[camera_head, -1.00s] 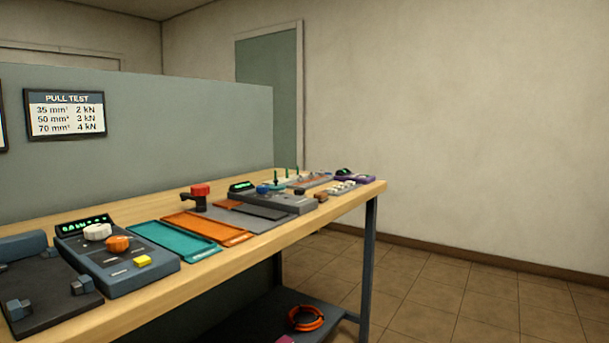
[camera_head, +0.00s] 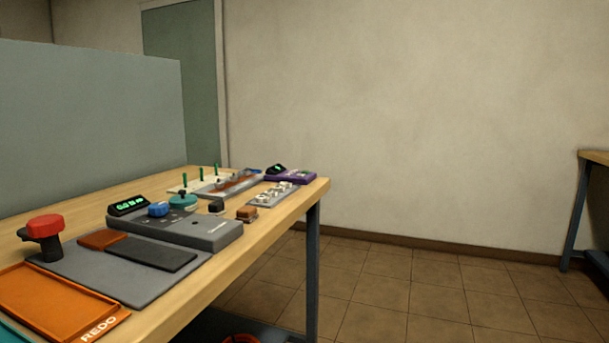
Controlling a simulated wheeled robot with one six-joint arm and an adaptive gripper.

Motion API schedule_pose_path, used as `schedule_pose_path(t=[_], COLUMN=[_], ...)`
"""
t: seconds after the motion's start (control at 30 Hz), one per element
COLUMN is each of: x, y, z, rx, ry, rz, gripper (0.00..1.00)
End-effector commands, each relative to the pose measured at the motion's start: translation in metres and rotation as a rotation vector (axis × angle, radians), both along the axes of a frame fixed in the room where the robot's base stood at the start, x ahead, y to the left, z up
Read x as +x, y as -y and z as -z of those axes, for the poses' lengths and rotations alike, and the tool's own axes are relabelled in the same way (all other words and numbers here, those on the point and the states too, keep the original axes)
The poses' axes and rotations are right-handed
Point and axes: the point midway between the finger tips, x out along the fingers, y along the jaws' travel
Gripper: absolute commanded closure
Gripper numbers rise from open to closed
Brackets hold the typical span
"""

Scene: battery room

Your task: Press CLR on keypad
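No key marked CLR can be read in this view. A small purple device (camera_head: 291,176) with a dark green-lit display stands at the far end of the bench; its keys are too small to make out. A grey device (camera_head: 190,229) with a green display, a blue knob (camera_head: 158,209) and a teal knob (camera_head: 183,201) stands nearer on the bench. I cannot tell whether either is the keypad. My gripper is not in view.
The wooden bench (camera_head: 262,243) runs along the left. It holds an orange REDO tray (camera_head: 55,300), a grey mat (camera_head: 130,288), a red-topped post (camera_head: 45,238) and a rack of white pieces (camera_head: 272,195). Tiled floor (camera_head: 420,290) is open to the right; another table (camera_head: 595,160) stands at the right edge.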

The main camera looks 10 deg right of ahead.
Motion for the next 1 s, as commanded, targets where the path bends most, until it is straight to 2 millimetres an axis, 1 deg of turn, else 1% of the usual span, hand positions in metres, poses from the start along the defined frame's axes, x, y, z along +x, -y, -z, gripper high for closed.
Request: schedule_pose_path(t=[0.37, 0.4, 0.47, 0.5, 0.53, 1.0], x=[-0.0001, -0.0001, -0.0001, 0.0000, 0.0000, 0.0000], y=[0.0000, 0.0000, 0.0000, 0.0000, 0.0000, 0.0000], z=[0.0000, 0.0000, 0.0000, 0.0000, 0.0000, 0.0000], rx=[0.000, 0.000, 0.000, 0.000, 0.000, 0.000], ry=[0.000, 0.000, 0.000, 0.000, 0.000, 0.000], rz=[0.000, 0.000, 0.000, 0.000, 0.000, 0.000], gripper=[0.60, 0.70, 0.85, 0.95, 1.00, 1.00])
